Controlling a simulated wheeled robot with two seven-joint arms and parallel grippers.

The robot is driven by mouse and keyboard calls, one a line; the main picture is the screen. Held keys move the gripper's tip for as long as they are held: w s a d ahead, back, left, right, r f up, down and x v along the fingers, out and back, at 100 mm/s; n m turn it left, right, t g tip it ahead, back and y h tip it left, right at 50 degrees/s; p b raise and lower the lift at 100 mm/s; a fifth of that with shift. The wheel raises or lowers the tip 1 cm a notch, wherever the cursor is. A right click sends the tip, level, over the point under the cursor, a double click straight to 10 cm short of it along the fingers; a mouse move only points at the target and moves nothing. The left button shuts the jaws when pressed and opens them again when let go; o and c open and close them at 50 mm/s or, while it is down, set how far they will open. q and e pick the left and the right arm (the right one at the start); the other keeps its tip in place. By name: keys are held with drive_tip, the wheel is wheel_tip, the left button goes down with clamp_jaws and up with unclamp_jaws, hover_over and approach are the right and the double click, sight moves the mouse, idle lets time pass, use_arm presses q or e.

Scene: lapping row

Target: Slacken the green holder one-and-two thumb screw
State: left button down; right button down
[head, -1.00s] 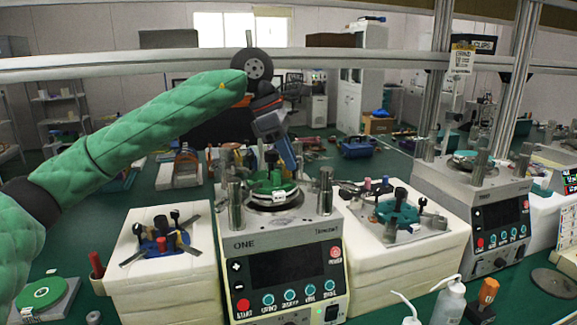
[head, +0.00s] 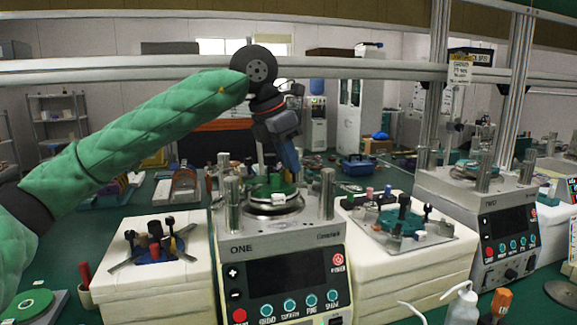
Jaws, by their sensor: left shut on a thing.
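The green holder (head: 268,190) sits on the round plate of the machine marked ONE (head: 285,255), between its metal posts. Small knobs and screws stand up from the holder; which one is the one-and-two thumb screw is too small to tell. My left gripper (head: 291,168) comes down from above on the green-sleeved arm. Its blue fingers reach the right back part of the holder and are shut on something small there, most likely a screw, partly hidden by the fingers. My right gripper is out of view.
A white block with a blue holder (head: 157,253) stands left of the machine. Another white block with a teal holder (head: 398,222) stands right. Machine TWO (head: 495,222) is further right. Bottles (head: 463,306) stand at front right. A metal rail crosses behind.

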use_arm(q)
drive_tip(key=shift+n, duration=0.4)
drive_tip(key=c, duration=1.3)
unclamp_jaws()
drive_tip(key=shift+r, duration=0.1)
drive_tip(key=v, duration=0.7)
drive_tip(key=shift+r, duration=0.3)
drive_tip(key=shift+s, duration=0.15)
